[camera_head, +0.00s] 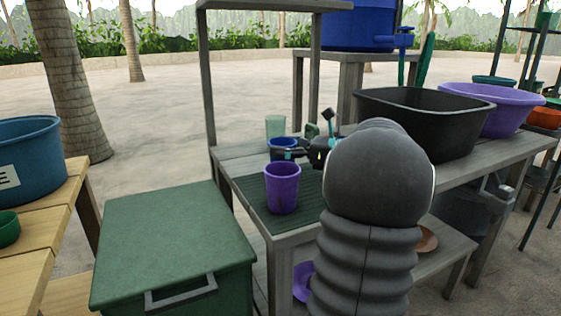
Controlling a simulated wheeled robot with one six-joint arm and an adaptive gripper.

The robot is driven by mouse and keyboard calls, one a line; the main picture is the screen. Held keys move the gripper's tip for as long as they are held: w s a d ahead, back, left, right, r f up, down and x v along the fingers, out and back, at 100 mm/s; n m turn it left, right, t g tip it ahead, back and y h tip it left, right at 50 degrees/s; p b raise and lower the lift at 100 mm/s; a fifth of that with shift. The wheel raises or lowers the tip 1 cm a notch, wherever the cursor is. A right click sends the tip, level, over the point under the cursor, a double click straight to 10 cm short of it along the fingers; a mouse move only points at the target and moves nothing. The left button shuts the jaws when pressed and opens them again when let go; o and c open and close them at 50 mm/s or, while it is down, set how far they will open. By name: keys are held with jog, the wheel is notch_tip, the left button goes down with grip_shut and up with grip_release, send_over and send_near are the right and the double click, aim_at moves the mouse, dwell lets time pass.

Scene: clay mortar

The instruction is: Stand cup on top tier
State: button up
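A purple cup (283,190) stands upright on a dark green ribbed mat (252,190) on the grey table. Behind it are a blue cup (281,146) and a pale green translucent cup (275,126). My gripper (303,152) is just behind and right of the purple cup, at the blue cup's right side. My thick grey arm hides much of it, so I cannot tell whether its fingers hold anything. A grey shelf board (272,4) on posts crosses above the table's left end; which tier is meant is not clear.
A black tub (420,122) and a purple basin (505,105) sit on the table to the right. A green lidded box (170,245) stands at front left. A blue barrel (352,22) stands behind. A plate (427,240) lies on the lower shelf.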

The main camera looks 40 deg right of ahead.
jog(key=c, duration=0.5)
jog(key=shift+r, duration=0.55)
jog(key=d+r+p, duration=0.1)
jog(key=d+r, duration=0.2)
jog(key=s+d+r+p, duration=0.1)
jog(key=d+r, duration=0.2)
jog(key=d, duration=0.1)
jog(key=s+d+r+p, duration=0.1)
jog(key=d+r, duration=0.3)
jog(key=shift+d+p, duration=0.15)
jog(key=shift+p, duration=0.25)
